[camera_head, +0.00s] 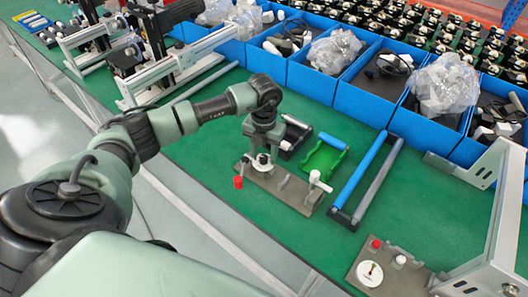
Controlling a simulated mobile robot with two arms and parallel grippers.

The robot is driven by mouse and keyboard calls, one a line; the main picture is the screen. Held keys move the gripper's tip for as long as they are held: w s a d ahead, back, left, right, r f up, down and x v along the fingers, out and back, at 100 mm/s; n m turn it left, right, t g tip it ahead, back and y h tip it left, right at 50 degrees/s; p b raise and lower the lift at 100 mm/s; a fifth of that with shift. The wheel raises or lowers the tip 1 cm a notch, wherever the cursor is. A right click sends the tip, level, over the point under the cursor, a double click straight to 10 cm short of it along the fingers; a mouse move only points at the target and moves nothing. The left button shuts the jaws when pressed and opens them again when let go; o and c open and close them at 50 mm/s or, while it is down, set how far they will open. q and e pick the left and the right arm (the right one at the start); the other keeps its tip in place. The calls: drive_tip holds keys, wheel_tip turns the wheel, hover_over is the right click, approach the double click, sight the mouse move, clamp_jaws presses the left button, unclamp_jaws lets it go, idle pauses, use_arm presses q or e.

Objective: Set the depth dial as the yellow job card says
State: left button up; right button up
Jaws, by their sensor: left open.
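A round white dial (370,272) with a small dark pointer lies on a grey plate at the bottom right; its marks are too small to read. I cannot make out a yellow job card. My left gripper (262,152) points down over a brown-grey fixture plate (292,190) in the middle of the bench, well up and left of the dial. It is open; its fingertips are close to small parts on the plate, and I cannot tell if they touch. My right gripper is not in view.
The fixture carries a red knob (238,182) and a white-topped post (315,178). A red button (376,244) stands beside the dial. A green tray (326,156), a blue-railed rack (358,180) and blue bins (338,92) lie behind. A metal frame (508,200) stands right.

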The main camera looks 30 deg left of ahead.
use_arm(q)
clamp_jaws()
